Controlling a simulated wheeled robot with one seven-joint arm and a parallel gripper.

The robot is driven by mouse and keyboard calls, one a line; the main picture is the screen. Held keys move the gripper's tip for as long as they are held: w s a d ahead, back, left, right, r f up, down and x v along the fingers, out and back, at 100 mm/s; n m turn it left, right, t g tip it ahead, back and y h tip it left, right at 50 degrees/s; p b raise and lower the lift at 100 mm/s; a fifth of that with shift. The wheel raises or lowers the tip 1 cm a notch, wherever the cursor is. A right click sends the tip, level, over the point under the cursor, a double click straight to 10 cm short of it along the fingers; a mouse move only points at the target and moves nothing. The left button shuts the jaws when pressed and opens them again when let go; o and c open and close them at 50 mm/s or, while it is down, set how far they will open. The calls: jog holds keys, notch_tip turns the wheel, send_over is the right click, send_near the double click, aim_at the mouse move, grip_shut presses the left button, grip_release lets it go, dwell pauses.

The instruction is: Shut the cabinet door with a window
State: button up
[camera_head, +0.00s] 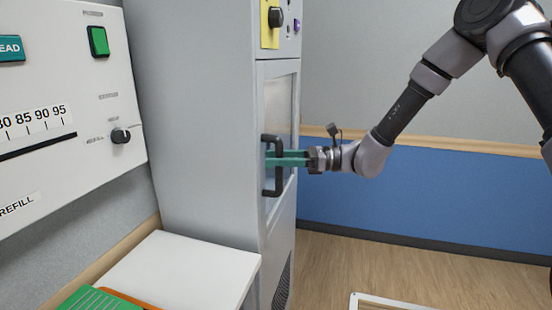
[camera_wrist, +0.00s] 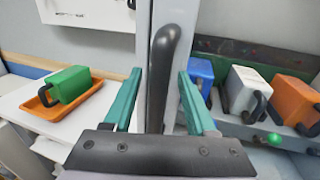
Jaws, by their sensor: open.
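The cabinet (camera_head: 215,110) is tall and pale grey. Its door with a window (camera_head: 282,100) is on the right-hand face, seen at a steep angle. It looks about flush with the cabinet front; a small gap cannot be ruled out. A dark vertical bar handle (camera_head: 278,183) is on the door's near edge. My gripper (camera_head: 270,157) is open at the handle, with its teal fingers level. In the wrist view the handle (camera_wrist: 164,55) stands between the two spread fingers of my gripper (camera_wrist: 156,85). Contact cannot be told.
Blue (camera_wrist: 201,72), white (camera_wrist: 243,88) and orange (camera_wrist: 294,100) blocks with dark handles sit right of the handle. A white table (camera_head: 185,275) stands left of the cabinet, bearing a green block (camera_wrist: 69,85) in an orange tray (camera_wrist: 45,108). Wooden floor (camera_head: 335,265) lies right.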

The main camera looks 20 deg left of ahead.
jog(key=v, duration=1)
jog(key=shift+d, duration=0.25)
